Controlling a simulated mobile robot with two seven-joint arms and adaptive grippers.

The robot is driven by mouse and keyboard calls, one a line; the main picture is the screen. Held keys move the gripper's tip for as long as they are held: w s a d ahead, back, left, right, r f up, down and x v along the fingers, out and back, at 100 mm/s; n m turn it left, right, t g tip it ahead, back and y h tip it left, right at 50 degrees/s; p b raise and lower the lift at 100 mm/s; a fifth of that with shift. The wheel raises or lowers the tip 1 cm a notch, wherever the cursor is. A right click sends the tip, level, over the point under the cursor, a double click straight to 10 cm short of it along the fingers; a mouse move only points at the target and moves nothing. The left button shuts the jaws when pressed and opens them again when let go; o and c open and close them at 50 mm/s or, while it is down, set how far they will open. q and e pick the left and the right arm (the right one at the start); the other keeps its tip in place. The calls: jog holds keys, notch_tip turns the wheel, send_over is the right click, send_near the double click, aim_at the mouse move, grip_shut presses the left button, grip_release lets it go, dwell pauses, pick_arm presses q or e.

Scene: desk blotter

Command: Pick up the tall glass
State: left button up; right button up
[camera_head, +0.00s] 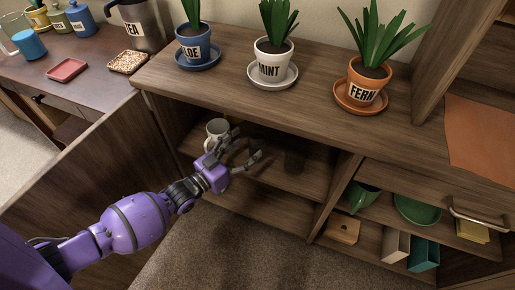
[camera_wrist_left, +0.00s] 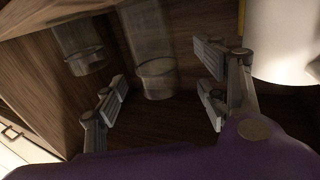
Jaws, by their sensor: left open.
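Two clear glasses show in the left wrist view. One glass (camera_wrist_left: 155,78) stands between and beyond my left gripper's fingers; the other glass (camera_wrist_left: 86,60) is to its left. Their tops run out of the picture, so I cannot tell for sure which is the tall glass. In the head view a dim glass (camera_head: 294,160) stands in the shadowed shelf, right of my gripper. My left gripper (camera_head: 247,143) is open and empty inside the shelf opening, its fingers spread toward the glasses. It also shows in the left wrist view (camera_wrist_left: 163,85). My right gripper is out of view.
The cabinet top with potted plants, such as MINT (camera_head: 272,62), overhangs the shelf (camera_head: 285,180). A divider (camera_head: 333,190) bounds it on the right.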

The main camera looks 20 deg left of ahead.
pick_arm(q)
jog(key=b+x, duration=0.1)
jog(key=x, duration=0.4)
jog(key=shift+d+r, duration=0.15)
jog(key=shift+d, duration=0.1)
jog(key=shift+c, duration=0.3)
jog(key=shift+r, duration=0.1)
jog(key=c, duration=1.3)
jog(key=shift+c, duration=0.2)
